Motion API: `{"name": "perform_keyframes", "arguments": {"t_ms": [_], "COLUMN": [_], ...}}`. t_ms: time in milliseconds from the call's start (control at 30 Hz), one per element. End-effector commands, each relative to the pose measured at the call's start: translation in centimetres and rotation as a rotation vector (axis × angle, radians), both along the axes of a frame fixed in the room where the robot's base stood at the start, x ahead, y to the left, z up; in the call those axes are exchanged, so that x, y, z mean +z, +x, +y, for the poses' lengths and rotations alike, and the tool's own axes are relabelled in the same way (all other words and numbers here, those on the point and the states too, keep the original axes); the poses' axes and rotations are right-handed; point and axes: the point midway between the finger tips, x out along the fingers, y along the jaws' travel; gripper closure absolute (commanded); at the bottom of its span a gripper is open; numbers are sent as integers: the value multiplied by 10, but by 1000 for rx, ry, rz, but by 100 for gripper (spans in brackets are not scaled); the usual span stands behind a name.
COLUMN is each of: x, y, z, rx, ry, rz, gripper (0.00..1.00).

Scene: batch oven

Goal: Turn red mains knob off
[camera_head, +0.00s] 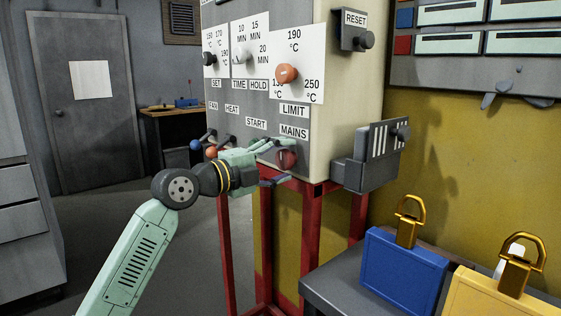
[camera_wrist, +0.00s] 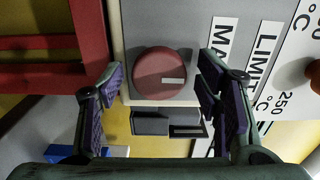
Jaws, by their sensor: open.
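The red mains knob (camera_head: 286,158) sits low on the front of the oven's control panel, under the MAINS label (camera_head: 294,132). In the wrist view the knob (camera_wrist: 152,70) is round, and its white mark points right, toward the MAINS label (camera_wrist: 219,45). My gripper (camera_head: 276,162) is at the knob, with one finger above it and one below in the head view. In the wrist view my gripper (camera_wrist: 163,92) is open, with a dark padded finger on either side of the knob. Gaps show between the fingers and the knob; I see no contact.
An orange limit knob (camera_head: 286,74) is above on the panel. A dark bracket (camera_head: 352,174) with a switch juts out at the right. Blue (camera_head: 390,280) and yellow (camera_head: 480,295) padlocks are on the bench at lower right. Red legs (camera_head: 264,240) stand below the panel.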

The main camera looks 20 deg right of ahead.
Motion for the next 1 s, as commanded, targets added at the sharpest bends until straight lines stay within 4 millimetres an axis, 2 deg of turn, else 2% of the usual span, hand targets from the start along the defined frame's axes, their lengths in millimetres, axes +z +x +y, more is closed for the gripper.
{"name": "perform_keyframes", "arguments": {"t_ms": [233, 367, 800, 1000], "x": [-1, -1, -1, 0], "y": [-1, -4, -33, -40], "z": [1, 12, 93, 111], "rx": [-1, 1, 2, 0], "ry": [1, 1, 0, 0], "rz": [0, 0, 1, 0], "gripper": [41, 41, 41, 41]}}
